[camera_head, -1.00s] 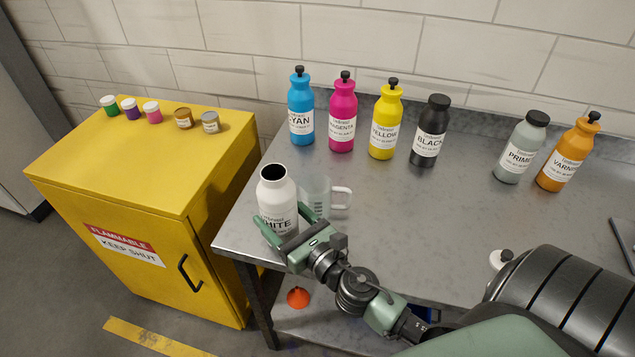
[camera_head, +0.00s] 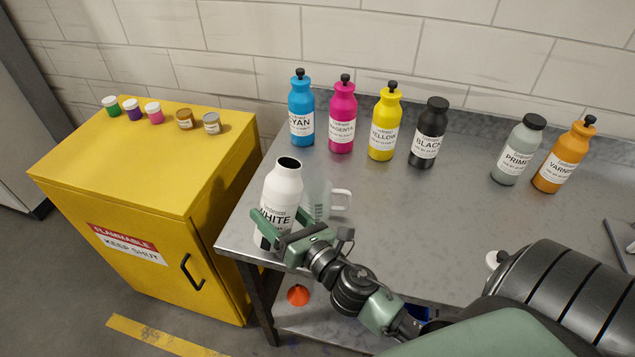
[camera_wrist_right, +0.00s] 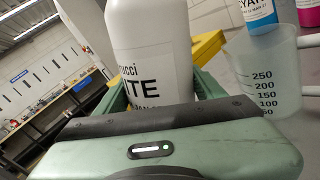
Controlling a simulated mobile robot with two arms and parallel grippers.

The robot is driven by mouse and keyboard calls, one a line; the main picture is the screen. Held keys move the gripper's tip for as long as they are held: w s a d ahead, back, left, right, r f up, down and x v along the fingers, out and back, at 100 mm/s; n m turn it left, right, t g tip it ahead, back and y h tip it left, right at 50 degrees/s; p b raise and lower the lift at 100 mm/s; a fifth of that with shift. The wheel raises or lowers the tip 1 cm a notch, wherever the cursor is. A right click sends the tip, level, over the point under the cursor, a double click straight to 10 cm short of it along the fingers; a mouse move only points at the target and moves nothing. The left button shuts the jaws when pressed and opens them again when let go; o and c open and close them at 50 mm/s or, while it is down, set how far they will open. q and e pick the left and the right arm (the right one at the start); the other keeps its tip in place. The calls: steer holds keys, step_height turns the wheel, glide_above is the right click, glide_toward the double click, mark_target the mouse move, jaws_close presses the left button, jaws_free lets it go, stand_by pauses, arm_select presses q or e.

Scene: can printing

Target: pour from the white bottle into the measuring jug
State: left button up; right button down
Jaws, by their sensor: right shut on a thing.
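The white bottle (camera_head: 284,184) has an open mouth and leans slightly to the right, at the left end of the steel table. My right gripper (camera_head: 278,228) is shut around its lower body; the white bottle (camera_wrist_right: 150,45) also fills the middle of the right wrist view between the green fingers. The clear measuring jug (camera_head: 318,200) stands upright just right of and behind the bottle, partly hidden by it, handle to the right. Its graduations show on the jug (camera_wrist_right: 265,80) in the right wrist view. I cannot see any liquid flowing. My left gripper is not in view.
Bottles stand at the back: cyan (camera_head: 302,110), magenta (camera_head: 342,118), yellow (camera_head: 384,125), black (camera_head: 428,135), primer (camera_head: 518,150) and varnish (camera_head: 566,157). A yellow cabinet (camera_head: 150,180) with small jars stands left. The middle of the steel table (camera_head: 420,220) is clear.

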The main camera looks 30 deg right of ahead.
steer(key=shift+m, duration=0.5)
steer(key=shift+w+f+m, duration=0.15)
steer(key=shift+m, duration=0.85)
steer(key=shift+s+m, duration=0.2)
steer(key=shift+m, duration=0.1)
steer(key=shift+w+a, duration=0.2)
steer(key=shift+s+m, duration=0.2)
steer(key=shift+m, duration=0.2)
steer(key=shift+w+a, duration=0.1)
steer(key=shift+w, duration=0.05)
steer(key=shift+s+a+m, duration=0.1)
steer(key=shift+s+m, duration=0.1)
steer(key=shift+m, duration=0.1)
